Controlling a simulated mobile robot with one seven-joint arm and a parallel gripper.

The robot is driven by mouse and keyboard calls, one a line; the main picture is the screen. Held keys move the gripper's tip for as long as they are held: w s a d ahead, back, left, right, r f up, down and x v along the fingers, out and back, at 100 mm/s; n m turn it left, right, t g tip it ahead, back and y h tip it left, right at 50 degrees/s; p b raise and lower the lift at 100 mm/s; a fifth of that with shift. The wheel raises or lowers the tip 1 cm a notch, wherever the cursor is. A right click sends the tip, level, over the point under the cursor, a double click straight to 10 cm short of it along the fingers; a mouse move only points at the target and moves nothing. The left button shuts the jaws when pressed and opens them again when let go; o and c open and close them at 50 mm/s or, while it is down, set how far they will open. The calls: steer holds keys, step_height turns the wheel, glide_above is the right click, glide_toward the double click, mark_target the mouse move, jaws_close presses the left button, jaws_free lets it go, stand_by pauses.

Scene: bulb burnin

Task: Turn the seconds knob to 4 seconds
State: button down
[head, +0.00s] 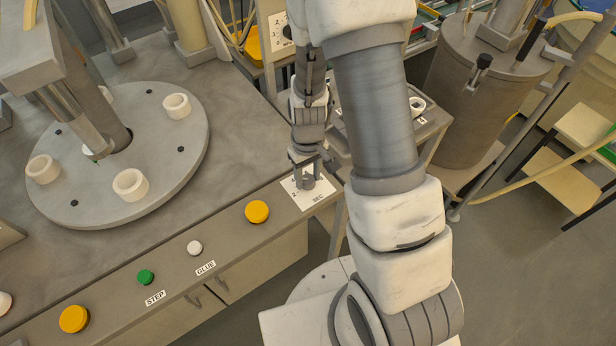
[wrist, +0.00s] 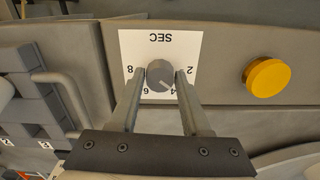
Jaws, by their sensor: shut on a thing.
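The seconds knob (wrist: 160,74) is a round grey knob on a white dial card (wrist: 150,41) marked SEC, with 2, 4, 6 and 8 around it, upside down in the wrist view. A thin light line on the knob seems to point down-right, toward the 4. My gripper (wrist: 160,79) has one finger on each side of the knob and is shut on it. In the head view my gripper (head: 305,179) reaches down to the dial card (head: 320,198) at the bench's front edge and hides part of the knob and numbers.
A yellow button (wrist: 267,77) sits beside the card; it also shows in the head view (head: 257,211). Further left are a white GLUE button (head: 195,248), a green STEP button (head: 146,277) and another yellow button (head: 74,319). A round turntable (head: 75,202) with white rings stands behind them.

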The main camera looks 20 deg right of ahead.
mark_target(308, 179)
steer(key=shift+m, duration=2.1)
steer(key=shift+c, duration=1.9)
jaws_free()
steer(key=shift+r, duration=0.1)
step_height(308, 179, up, 17)
steer(key=p, duration=0.1)
steer(key=shift+r+p, duration=0.15)
steer(key=shift+p, duration=0.2)
